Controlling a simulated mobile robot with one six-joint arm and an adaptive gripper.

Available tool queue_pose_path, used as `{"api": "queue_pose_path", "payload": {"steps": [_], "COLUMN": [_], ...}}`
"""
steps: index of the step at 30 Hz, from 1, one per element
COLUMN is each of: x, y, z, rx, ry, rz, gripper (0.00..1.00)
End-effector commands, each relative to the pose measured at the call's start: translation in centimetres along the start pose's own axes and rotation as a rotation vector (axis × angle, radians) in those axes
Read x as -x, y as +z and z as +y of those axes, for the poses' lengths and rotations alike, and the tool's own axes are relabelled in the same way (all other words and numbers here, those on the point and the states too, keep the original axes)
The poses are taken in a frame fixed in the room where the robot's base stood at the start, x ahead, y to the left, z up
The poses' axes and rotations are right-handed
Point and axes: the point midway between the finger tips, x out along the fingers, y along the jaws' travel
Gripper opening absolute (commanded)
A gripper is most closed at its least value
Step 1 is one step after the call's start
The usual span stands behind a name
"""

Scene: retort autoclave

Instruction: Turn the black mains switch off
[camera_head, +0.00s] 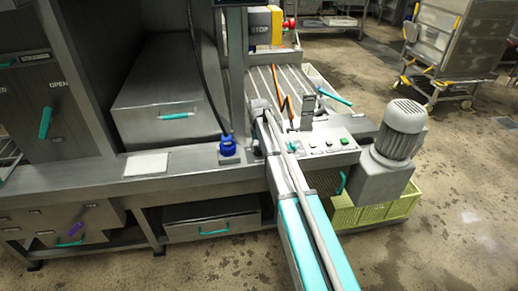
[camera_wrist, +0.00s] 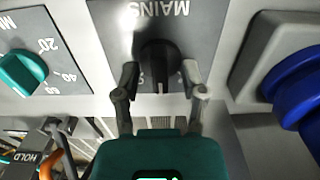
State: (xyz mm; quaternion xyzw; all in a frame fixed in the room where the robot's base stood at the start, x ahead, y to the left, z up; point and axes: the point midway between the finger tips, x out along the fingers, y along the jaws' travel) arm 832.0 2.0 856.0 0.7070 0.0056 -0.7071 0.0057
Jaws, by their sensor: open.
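The black mains switch (camera_wrist: 160,62) is a rotary knob on a dark grey plate (camera_wrist: 205,22) lettered MAINS, which appears upside down in the wrist view. Its grip bar lies along the picture's vertical, with a pale mark at its lower end. My gripper (camera_wrist: 160,76) is open, with one dark finger on each side of the knob. Small gaps seem to show between fingers and knob; contact is unclear. The markings around the knob are mostly hidden by it and the fingers. In the head view my arm reaches over the machine, and I cannot make out the switch there.
A teal dial (camera_wrist: 22,72) sits left of the switch and a large blue knob (camera_wrist: 297,82) sits right, both close. A HOLD tag (camera_wrist: 38,142) is lower left. In the head view, a control panel (camera_head: 325,140) and grey motor (camera_head: 403,130) stand right of my arm.

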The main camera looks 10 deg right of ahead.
Motion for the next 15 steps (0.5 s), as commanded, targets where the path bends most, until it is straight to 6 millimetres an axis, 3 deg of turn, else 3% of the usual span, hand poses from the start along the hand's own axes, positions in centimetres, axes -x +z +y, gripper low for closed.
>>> {"api": "queue_pose_path", "payload": {"steps": [2,11,15], "x": [0.01,0.01,0.01], "y": [0.0,0.0,0.0], "z": [0.01,0.01,0.01], "rx": [0.0,0.0,0.0], "ry": [0.0,0.0,0.0], "rz": [0.0,0.0,0.0], "gripper": [0.54,0.0,0.0]}}
